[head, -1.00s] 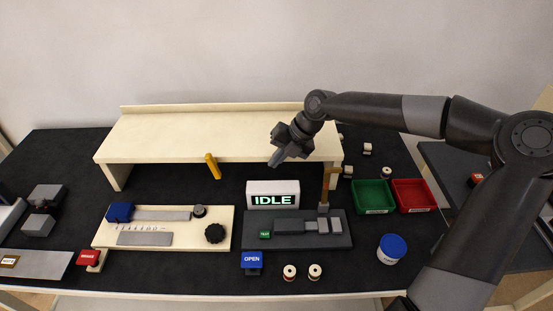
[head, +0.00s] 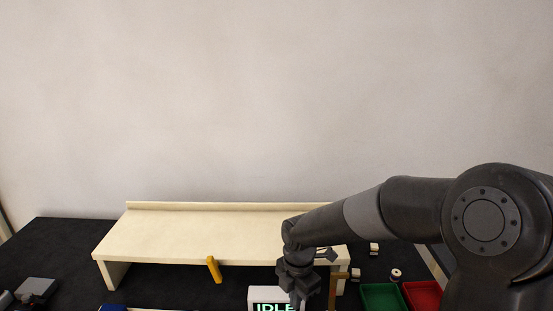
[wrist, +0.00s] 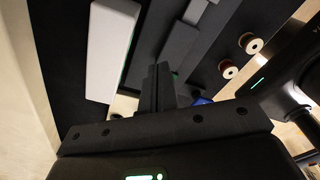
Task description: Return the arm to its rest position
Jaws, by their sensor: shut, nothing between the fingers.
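My gripper (head: 297,292) hangs pointing down in front of the right end of the cream shelf, over the sign that reads IDLE (head: 265,305). In the wrist view its two dark fingers (wrist: 157,88) are together, with nothing between them. My arm reaches in from the right side of the head view, its forearm sloping down to the wrist. The fingertips overlap the sign's right part in the head view.
The cream shelf (head: 190,228) stands behind, with a yellow handle (head: 213,269) at its front edge. A green bin (head: 382,297) and a red bin (head: 422,294) are at right. Spools (wrist: 250,43) show in the wrist view. The wall above is clear.

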